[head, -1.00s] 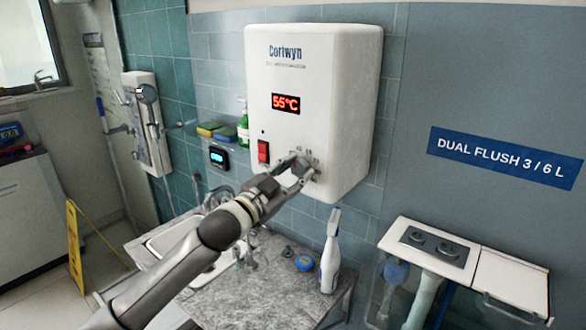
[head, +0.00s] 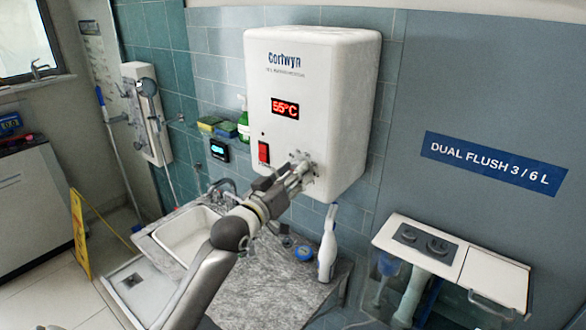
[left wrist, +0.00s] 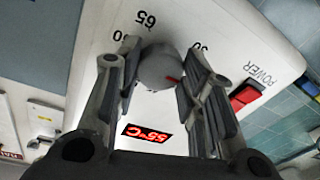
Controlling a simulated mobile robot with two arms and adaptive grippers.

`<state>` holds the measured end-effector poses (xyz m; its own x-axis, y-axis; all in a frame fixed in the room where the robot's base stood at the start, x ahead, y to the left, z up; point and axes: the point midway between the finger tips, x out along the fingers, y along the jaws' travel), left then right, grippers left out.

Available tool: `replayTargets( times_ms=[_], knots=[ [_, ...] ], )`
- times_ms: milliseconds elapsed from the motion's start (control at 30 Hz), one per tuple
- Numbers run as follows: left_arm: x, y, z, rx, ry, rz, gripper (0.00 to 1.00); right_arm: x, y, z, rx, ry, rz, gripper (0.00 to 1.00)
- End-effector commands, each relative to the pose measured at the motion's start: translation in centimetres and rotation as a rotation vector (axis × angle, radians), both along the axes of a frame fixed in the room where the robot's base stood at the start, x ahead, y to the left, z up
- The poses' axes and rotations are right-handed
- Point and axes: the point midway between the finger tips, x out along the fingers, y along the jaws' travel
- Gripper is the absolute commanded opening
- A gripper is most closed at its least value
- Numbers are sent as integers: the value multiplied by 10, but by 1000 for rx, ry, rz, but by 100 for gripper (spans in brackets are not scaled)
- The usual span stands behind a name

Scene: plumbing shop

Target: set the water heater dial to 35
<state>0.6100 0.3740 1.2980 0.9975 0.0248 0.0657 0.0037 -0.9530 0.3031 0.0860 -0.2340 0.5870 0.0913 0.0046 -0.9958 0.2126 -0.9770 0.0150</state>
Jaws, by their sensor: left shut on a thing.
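The white water heater (head: 315,85) hangs on the tiled wall, with a red display (head: 285,108) reading 55°C. The display also shows in the left wrist view (left wrist: 147,134), below the dial. The grey round dial (left wrist: 158,68) sits between the fingers of my left gripper (left wrist: 162,58), which is shut on it. A red mark on the dial points to the lower right in the wrist view. "65" is printed at its upper left; other numbers are partly hidden by the fingers. In the head view my left gripper (head: 298,168) covers most of the dial. My right gripper is not in view.
A red power switch (left wrist: 246,95) is close beside the gripper. Below are a sink (head: 190,235), a grey counter (head: 270,285) and a white spray bottle (head: 327,250). A yellow floor sign (head: 80,240) is at left.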

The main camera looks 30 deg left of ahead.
Motion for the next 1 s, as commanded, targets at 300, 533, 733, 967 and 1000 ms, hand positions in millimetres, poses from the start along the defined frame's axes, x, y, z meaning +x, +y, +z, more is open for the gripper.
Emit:
replayTargets(
  times_ms=[300, 533, 733, 967, 1000],
  knots=[
    [0, -1, -3, -98, 16, -1, 13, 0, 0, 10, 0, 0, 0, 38],
    [0, -1, -4, -111, 17, -1, 13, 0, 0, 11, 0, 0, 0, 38],
    [0, -1, -4, -110, 17, -1, 13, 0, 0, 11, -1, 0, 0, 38],
    [0, -1, -3, -109, 15, -1, 59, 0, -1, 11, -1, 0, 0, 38],
    [0, -1, -2, -109, 14, -1, 59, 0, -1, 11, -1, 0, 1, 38]
  ],
)
